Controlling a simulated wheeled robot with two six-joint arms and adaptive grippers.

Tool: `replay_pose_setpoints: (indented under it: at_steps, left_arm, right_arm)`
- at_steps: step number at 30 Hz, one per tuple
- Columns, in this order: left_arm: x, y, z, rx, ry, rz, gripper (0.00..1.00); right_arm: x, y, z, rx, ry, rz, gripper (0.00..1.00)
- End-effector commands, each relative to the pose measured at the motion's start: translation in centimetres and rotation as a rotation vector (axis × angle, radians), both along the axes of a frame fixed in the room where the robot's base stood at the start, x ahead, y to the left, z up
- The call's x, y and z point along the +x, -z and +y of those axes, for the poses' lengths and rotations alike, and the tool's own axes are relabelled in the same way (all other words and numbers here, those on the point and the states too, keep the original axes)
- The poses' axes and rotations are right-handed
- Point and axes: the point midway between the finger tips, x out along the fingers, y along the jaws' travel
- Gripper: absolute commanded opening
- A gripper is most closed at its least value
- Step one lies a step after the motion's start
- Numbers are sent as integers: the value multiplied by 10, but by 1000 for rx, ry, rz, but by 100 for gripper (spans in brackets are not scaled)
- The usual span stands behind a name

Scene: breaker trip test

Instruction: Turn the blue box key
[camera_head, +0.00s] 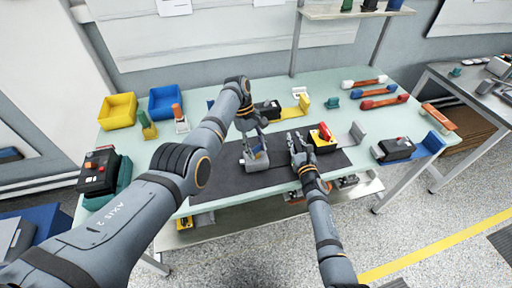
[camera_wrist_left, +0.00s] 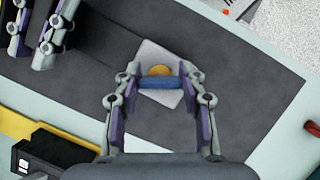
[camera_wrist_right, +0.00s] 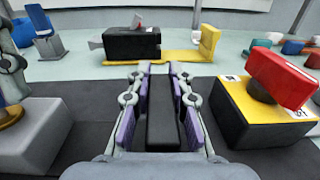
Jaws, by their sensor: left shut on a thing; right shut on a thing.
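A pale grey box (camera_head: 256,161) stands on the dark mat. It carries a blue key (camera_wrist_left: 158,83) over a yellow round collar (camera_wrist_left: 159,70). My left gripper (camera_wrist_left: 157,90) is above the box with its fingers on both ends of the blue key. In the right wrist view the grey box (camera_wrist_right: 35,132) is at the left, with part of the key (camera_wrist_right: 8,85) behind a left finger. My right gripper (camera_wrist_right: 160,105) is shut on a dark, narrow block (camera_wrist_right: 163,122) between the boxes. That block's lower part is hidden.
A yellow-and-black box with a red knob (camera_wrist_right: 285,78) stands close right of my right gripper. A black device on a yellow bracket (camera_wrist_right: 135,45) is behind. Yellow (camera_head: 117,112) and blue (camera_head: 165,103) bins are back left. The mat's left part is clear.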

Motion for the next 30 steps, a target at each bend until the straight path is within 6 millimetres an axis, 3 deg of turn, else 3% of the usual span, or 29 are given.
replay_pose_setpoints:
  at_steps: [1,6,15,24,30]
  left_arm:
    - [-1,1,1,2,0,7,45]
    - [-1,1,1,2,0,5,64]
    - [1,-2,1,1,-1,1,64]
    - [15,-51,15,2,-1,0,64]
    - [20,-68,21,1,-2,4,64]
  right_arm:
    - [1,0,-1,-1,3,1,0]
    - [1,0,-1,-1,2,0,0]
    - [0,0,0,-1,1,0,0]
    - [0,0,0,0,1,0,0]
    - [0,0,0,0,0,0,0]
